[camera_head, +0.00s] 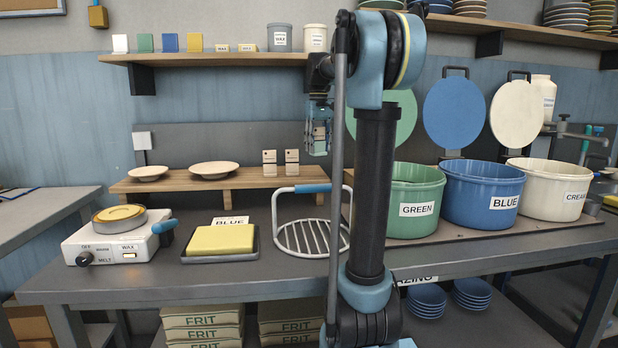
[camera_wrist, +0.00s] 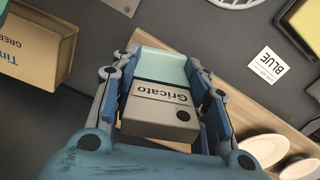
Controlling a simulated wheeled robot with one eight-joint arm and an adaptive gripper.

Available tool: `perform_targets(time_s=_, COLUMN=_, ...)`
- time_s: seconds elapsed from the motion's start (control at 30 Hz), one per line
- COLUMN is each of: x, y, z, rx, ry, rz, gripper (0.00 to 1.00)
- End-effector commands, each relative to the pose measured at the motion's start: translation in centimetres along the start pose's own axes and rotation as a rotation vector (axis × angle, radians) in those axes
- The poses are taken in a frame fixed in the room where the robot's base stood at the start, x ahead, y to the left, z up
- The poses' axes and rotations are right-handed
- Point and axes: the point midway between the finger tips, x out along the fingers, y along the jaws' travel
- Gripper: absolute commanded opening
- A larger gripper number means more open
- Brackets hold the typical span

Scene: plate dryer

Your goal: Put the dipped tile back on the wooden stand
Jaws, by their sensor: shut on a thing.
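My gripper (camera_head: 319,128) hangs fingers-down above the right part of the wooden stand (camera_head: 215,184). It is shut on a tile labelled "Gricato" (camera_wrist: 160,105), between both fingers in the wrist view (camera_wrist: 158,92). The tile's far end is pale green and its near part is grey-beige with a dark hole. In the head view the green end (camera_head: 320,138) points down, clear of the stand. Two beige tiles, one left (camera_head: 269,163) and one right (camera_head: 291,163), stand upright on the stand, left of my gripper. The stand also shows in the wrist view (camera_wrist: 232,112).
Two shallow bowls (camera_head: 148,173) (camera_head: 214,169) sit on the stand's left half. Green (camera_head: 415,185), blue (camera_head: 480,165) and cream (camera_head: 550,170) buckets stand right, lids raised. A wire rack (camera_head: 312,238), yellow pad (camera_head: 221,239) and wax heater (camera_head: 118,240) are in front. A shelf (camera_head: 215,60) is above.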

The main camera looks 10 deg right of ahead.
Motion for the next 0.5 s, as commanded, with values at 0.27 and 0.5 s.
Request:
perform_targets(time_s=0.27, x=0.1, y=-0.2, z=0.1, rx=0.002, ry=0.000, rz=0.000, gripper=0.15)
perform_targets(time_s=0.5, x=2.0, y=-1.3, z=3.7, rx=0.113, ry=0.000, rz=0.000, gripper=0.15)
